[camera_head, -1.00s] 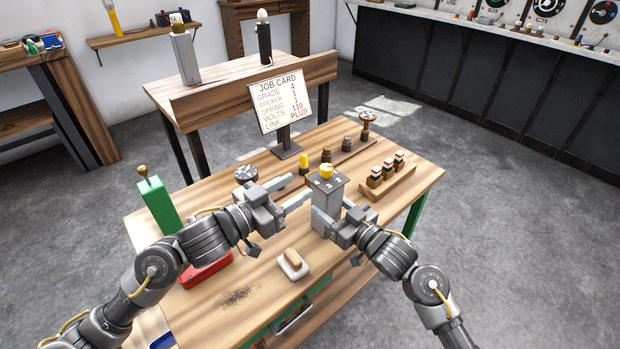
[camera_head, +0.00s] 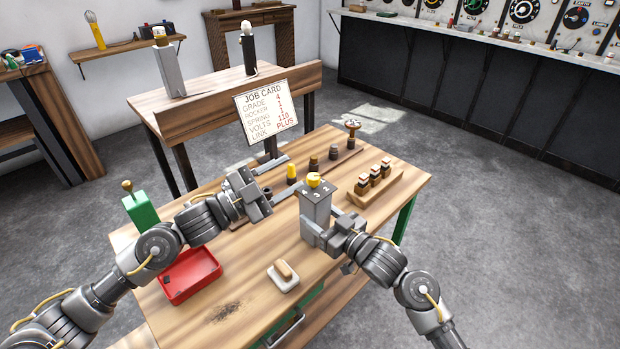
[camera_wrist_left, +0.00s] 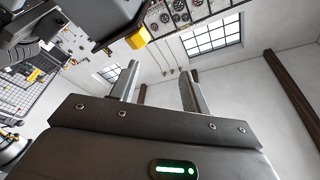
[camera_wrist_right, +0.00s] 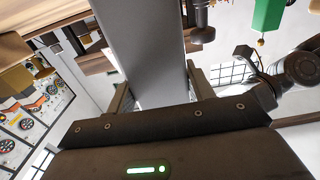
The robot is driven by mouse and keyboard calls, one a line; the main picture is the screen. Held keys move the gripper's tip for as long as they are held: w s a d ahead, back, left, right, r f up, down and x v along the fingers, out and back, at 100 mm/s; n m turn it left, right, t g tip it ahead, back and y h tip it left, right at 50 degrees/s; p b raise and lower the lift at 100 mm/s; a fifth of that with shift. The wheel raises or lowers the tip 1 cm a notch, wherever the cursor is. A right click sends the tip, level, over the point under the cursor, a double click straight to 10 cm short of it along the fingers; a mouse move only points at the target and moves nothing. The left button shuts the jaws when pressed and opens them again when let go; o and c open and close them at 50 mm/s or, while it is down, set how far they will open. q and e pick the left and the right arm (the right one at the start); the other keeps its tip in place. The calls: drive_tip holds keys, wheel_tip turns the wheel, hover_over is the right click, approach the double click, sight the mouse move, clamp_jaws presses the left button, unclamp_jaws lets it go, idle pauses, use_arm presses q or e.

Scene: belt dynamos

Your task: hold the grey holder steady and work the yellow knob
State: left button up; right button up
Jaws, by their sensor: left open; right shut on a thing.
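The grey holder (camera_head: 316,206) is an upright block near the table's middle, with the yellow knob (camera_head: 314,179) on its dark-marked top. My right gripper (camera_head: 320,223) is shut on the holder's body from the front right; the right wrist view shows the grey column (camera_wrist_right: 145,45) between the fingers. My left gripper (camera_head: 292,174) is open and empty, up and to the left of the holder, apart from the knob. In the left wrist view the fingers (camera_wrist_left: 160,75) are spread with nothing between them, and the yellow knob (camera_wrist_left: 137,38) shows beyond, to the upper left.
A job card (camera_head: 267,110) stands behind. A yellow-topped peg (camera_head: 292,172) is close by the left fingers. A wooden rack (camera_head: 375,187) with several pieces is to the right.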

use_arm(q)
drive_tip(key=w+r+m+g+h, duration=0.1)
drive_tip(key=w+m+g+h, duration=0.15)
drive_tip(key=m, duration=0.55)
use_arm(e)
drive_tip(key=shift+f, duration=0.2)
use_arm(q)
drive_tip(key=m+g+y, duration=0.2)
drive_tip(key=m+g, duration=1.1)
drive_tip(key=m, duration=1.6)
approach(314, 176)
drive_tip(key=x, duration=1)
drive_tip(key=shift+f, duration=0.1)
drive_tip(key=c, duration=1)
